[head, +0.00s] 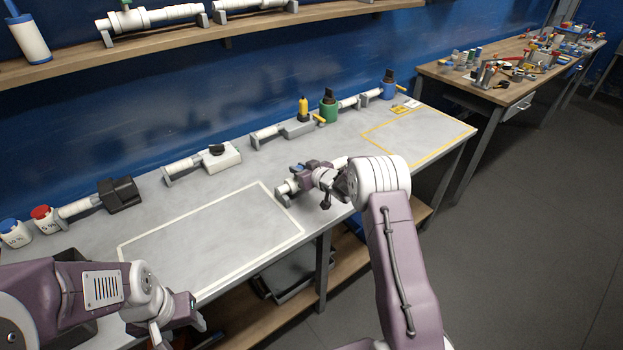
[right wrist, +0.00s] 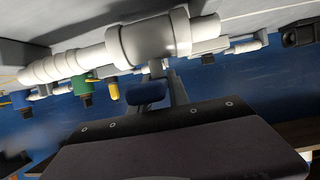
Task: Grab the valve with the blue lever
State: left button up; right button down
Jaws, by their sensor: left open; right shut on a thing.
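The valve with the blue lever is a white pipe piece (right wrist: 155,38) with a thick middle collar, large across the top of the right wrist view. Its blue lever (right wrist: 146,92) shows just below the collar. In the head view the white valve (head: 284,189) is at the right end of the white-outlined area, mostly hidden by my right gripper (head: 312,170). My right gripper is shut on the valve. My left gripper (head: 178,318) is open at the lower left, near the table's front edge.
Along the back of the grey table (head: 215,225) stand pipe fittings with a black box (head: 120,194), a white box (head: 216,157), a yellow-topped part (head: 303,110), a green part (head: 328,106) and a blue part (head: 389,84). The white-outlined and yellow-outlined areas look clear. A shelf (head: 80,66) is above.

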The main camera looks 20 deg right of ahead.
jog(key=shift+f, duration=0.1)
jog(key=shift+r, duration=0.55)
notch_tip(320, 180, up, 3)
jog(key=shift+r+p, duration=0.1)
jog(key=shift+p, duration=0.3)
jog(key=w+d+r+p, duration=0.1)
jog(key=d+r+p, duration=0.1)
jog(key=d, duration=0.3)
jog(key=w+d+r+p, duration=0.1)
jog(key=d+r+p, duration=0.1)
jog(key=d+r, duration=0.3)
jog(key=shift+w+d, duration=0.2)
jog(key=shift+d, duration=0.55)
jog(key=shift+f, duration=0.1)
